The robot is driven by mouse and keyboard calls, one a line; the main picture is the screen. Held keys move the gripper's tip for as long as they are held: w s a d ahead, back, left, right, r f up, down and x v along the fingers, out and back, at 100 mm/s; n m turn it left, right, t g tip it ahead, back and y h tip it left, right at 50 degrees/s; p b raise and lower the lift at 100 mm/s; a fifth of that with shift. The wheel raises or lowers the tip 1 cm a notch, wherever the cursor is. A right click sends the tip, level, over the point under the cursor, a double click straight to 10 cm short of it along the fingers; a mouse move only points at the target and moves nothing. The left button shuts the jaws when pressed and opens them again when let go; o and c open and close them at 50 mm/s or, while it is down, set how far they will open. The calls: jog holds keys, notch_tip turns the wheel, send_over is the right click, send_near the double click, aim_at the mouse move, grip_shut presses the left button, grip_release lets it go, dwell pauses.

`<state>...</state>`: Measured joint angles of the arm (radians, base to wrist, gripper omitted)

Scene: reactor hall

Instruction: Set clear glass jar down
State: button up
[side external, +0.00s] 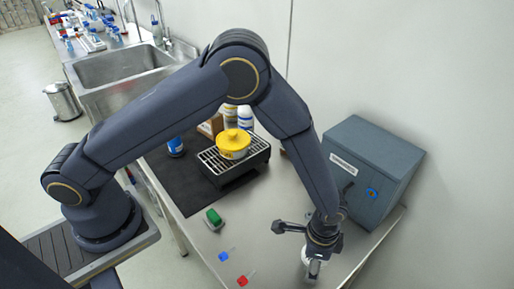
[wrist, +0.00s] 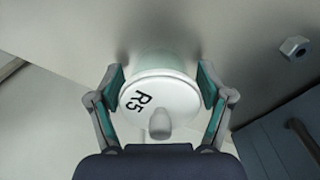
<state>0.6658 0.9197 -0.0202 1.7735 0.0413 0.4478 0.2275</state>
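The clear glass jar (wrist: 168,60) has a pale greenish body and a white lid (wrist: 150,92) marked "R5" with a round knob. In the wrist view it sits between the two teal pads of my gripper (wrist: 162,80), which close on it from both sides. In the side view my gripper (side external: 314,264) points down over the right front part of the steel table (side external: 200,195). Only a small white part of the jar (side external: 307,256) shows there; my gripper hides the rest. I cannot tell whether the jar's base touches the table.
A grey-blue box (side external: 370,165) stands behind my gripper. A yellow pot (side external: 233,141) sits on a black grill stand (side external: 232,175). A green-topped block (side external: 214,217), a blue tag (side external: 223,256) and a red tag (side external: 242,280) lie left. A hex nut (wrist: 295,47) shows in the wrist view.

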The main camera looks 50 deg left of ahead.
notch_tip(320, 180, up, 12)
jog(key=shift+r, duration=0.1)
jog(key=s+a+r+n+t, duration=0.35)
jog(key=a+r+n, duration=0.35)
jog(key=a+r, duration=1.2)
jog(key=s+a+r+n+t, duration=0.2)
jog(key=s+a+n, duration=0.1)
jog(key=s+a, duration=0.5)
jog(key=shift+s+r+n, duration=0.25)
jog(key=shift+s+n, duration=0.15)
jog(key=shift+s, duration=0.45)
